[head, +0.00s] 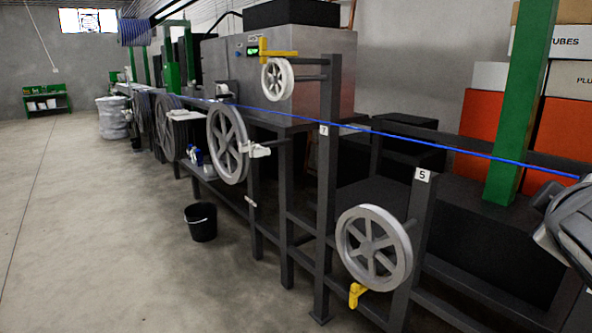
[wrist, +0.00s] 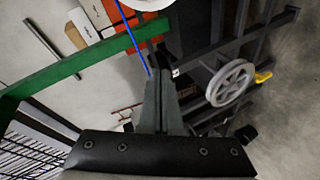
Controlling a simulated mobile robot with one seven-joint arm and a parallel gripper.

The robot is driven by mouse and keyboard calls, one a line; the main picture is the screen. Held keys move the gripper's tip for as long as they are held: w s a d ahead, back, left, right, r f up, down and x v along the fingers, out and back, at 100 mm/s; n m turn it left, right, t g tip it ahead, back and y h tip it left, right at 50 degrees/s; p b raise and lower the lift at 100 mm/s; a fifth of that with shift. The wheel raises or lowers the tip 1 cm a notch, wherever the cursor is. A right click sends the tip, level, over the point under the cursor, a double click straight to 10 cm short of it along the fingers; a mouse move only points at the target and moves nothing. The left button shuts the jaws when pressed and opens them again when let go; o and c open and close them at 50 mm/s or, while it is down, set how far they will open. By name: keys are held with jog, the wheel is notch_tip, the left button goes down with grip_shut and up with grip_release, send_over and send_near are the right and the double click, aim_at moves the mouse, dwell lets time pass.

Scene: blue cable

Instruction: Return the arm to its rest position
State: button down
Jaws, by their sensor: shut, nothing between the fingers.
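My gripper (wrist: 160,74) is shut with nothing between its fingers, in the lower middle of the wrist view. Part of my arm shows at the right edge of the head view; the fingers are not clear there. The blue cable (head: 450,148) runs taut across the head view, from the machine line at left past the post marked 7 to the right edge. In the wrist view the cable (wrist: 131,35) comes down from the top and its line meets the fingertips in the picture; I cannot tell whether it touches them.
A grey spoked wheel (head: 374,248) with a yellow handle stands by the post marked 5 (head: 415,225). A green post (head: 522,105) rises at right before orange and white boxes. A black bucket (head: 201,222) stands on the floor. The floor at left is clear.

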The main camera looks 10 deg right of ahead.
jog(key=a+f+m+g+y+p, duration=0.2)
jog(key=a+f+y, duration=0.3)
jog(key=a, duration=0.7)
jog(key=a+f+m+g+y+p, duration=0.1)
jog(key=a+f+y+p, duration=0.3)
jog(key=a, duration=0.8)
jog(key=shift+w+a+f+m+g+y+p, duration=0.25)
jog(key=shift+w+f+m+g+y+p, duration=0.2)
jog(key=shift+f+y, duration=0.2)
jog(key=shift+s, duration=0.1)
